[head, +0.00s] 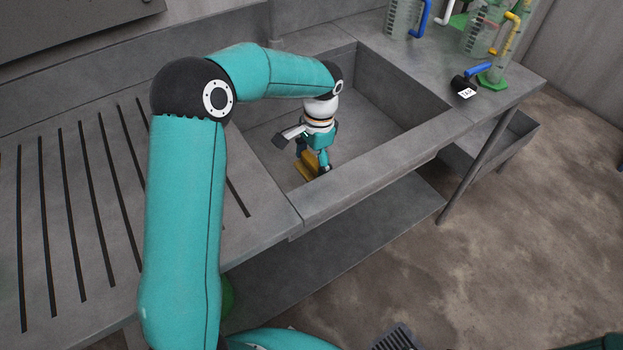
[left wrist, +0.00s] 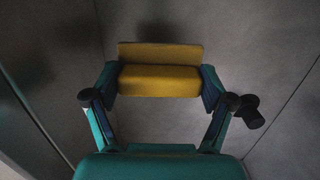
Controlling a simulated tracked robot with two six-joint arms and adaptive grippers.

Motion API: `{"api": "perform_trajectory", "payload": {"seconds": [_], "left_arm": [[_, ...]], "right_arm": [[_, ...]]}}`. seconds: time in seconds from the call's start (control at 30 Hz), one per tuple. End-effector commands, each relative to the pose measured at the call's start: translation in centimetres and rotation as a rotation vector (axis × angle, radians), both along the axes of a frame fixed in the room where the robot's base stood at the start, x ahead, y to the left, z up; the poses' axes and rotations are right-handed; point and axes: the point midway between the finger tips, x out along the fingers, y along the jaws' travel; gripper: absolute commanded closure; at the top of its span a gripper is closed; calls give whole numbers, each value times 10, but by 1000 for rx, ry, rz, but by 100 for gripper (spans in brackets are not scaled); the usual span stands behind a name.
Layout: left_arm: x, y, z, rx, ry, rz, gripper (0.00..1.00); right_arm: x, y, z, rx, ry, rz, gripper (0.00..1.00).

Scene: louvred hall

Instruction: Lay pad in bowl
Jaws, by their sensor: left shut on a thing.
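The yellow pad (head: 306,167) is between the fingers of my left gripper (head: 314,160), down inside the grey sink bowl (head: 375,85). In the left wrist view the pad (left wrist: 158,82) is a yellow block with a ridge along its far side, gripped at both ends by the fingers. Bare grey bowl floor (left wrist: 160,125) shows around it. I cannot tell whether the pad touches the floor. The gripper partly hides the pad in the head view. My right gripper is not in view.
The slotted drainboard (head: 70,210) lies left of the bowl. On the counter to the right stand clear jugs (head: 405,18) with coloured handles and a black tagged item with a blue handle (head: 477,70). The bowl's raised walls surround the gripper.

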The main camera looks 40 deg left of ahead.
Motion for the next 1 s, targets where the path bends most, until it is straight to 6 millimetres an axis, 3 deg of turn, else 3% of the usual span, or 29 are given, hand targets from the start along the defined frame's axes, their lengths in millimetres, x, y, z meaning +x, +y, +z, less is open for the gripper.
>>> {"api": "perform_trajectory", "payload": {"seconds": [0.1,0.33,0.57,0.93,0.97,1.0], "left_arm": [[0,0,-17,0,1,1,50],[0,0,-32,0,1,0,50],[0,0,-63,0,1,1,50],[0,0,-69,1,-1,0,50],[0,0,-69,1,-1,0,16],[0,0,-68,1,-1,0,9]], "right_arm": [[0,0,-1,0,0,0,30],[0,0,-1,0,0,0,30],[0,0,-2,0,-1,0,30],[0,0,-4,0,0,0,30],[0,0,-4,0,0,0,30],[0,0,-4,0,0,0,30]]}}
